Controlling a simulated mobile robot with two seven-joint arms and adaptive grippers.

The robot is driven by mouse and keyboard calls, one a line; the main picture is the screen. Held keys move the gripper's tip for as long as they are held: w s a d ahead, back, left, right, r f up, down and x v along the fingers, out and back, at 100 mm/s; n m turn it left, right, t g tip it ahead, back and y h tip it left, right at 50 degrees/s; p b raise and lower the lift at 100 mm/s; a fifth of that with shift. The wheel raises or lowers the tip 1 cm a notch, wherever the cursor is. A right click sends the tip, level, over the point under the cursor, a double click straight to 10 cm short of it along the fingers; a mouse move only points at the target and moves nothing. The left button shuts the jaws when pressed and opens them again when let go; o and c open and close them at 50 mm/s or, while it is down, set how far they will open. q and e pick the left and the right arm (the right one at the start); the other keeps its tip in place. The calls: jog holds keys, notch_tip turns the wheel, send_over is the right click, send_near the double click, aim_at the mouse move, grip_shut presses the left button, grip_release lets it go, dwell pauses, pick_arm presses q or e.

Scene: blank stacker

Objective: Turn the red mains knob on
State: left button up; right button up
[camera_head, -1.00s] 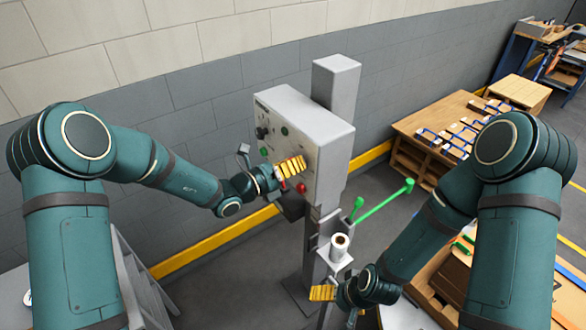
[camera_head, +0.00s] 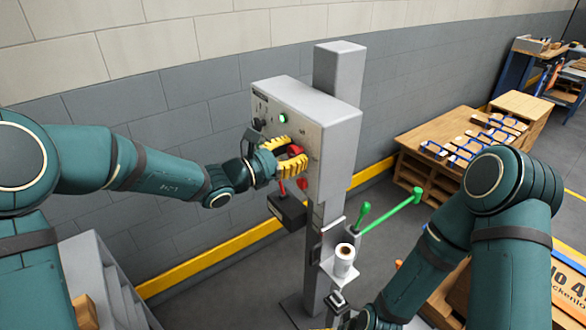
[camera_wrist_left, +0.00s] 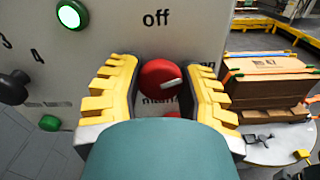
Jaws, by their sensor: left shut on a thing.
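The red mains knob (camera_wrist_left: 161,78) sits between my left gripper's yellow fingers in the left wrist view. In the head view the knob (camera_head: 294,150) shows partly between the fingers. My left gripper (camera_head: 299,157) is shut on the knob, at the front of the grey control box (camera_head: 335,140). The left gripper also fills the lower middle of the wrist view (camera_wrist_left: 162,85).
A green lamp (camera_wrist_left: 71,14) glows at the knob's upper left. A black knob (camera_wrist_left: 13,87) is further left. A red-topped lever (camera_head: 282,187) is below the left gripper.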

pick_arm(q)
jog(key=m+b, duration=0.2)
jog(key=b, duration=0.2)
jog(key=shift+f+m, duration=0.2)
jog(key=shift+m, duration=0.2)
jog(key=shift+r+m+b, duration=0.15)
jog(key=shift+m+b, duration=0.55)
jog(key=shift+b, duration=0.05)
jog(key=o, duration=1.2)
jog(key=v, duration=1.2)
